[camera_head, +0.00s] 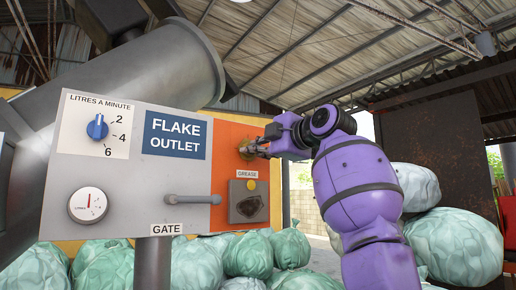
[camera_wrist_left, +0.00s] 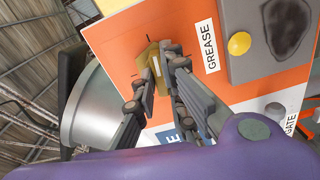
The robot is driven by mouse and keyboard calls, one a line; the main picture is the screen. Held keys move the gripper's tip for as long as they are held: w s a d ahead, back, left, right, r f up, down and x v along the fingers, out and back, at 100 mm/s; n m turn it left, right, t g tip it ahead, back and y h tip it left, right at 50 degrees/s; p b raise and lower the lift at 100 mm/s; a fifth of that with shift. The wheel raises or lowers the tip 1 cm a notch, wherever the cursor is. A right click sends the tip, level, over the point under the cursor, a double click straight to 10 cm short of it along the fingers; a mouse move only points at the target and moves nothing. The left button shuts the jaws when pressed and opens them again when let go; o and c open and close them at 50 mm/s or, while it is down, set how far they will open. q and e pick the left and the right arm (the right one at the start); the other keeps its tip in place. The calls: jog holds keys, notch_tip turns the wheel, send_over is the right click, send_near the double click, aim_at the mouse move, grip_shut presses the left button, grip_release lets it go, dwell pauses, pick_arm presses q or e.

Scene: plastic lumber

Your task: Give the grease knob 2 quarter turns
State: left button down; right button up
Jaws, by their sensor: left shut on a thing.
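The grease knob (camera_head: 245,149) is a brass-coloured knob on the orange part of the panel, just above the GREASE label. It also shows in the left wrist view (camera_wrist_left: 149,57), partly hidden by the fingers. My left gripper (camera_head: 259,149) reaches it from the right side of the head view. In the left wrist view its two fingers (camera_wrist_left: 164,68) close around the knob, one on each side. The gripper is shut on the knob. My right gripper is not in view.
Below the knob sits a grey plate with a yellow button (camera_head: 251,185) and a dark patch. The GATE lever (camera_head: 192,199), blue dial (camera_head: 97,127) and round gauge (camera_head: 87,205) are further left. Several pale green sacks (camera_head: 247,255) are piled below and behind.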

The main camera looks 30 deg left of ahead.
pick_arm(q)
jog(key=shift+m, duration=8)
jog(key=c, duration=1.8)
grip_release()
jog(key=shift+d, duration=0.15)
jog(key=v, duration=1.1)
jog(key=shift+s+d, duration=0.15)
jog(key=shift+d, duration=0.25)
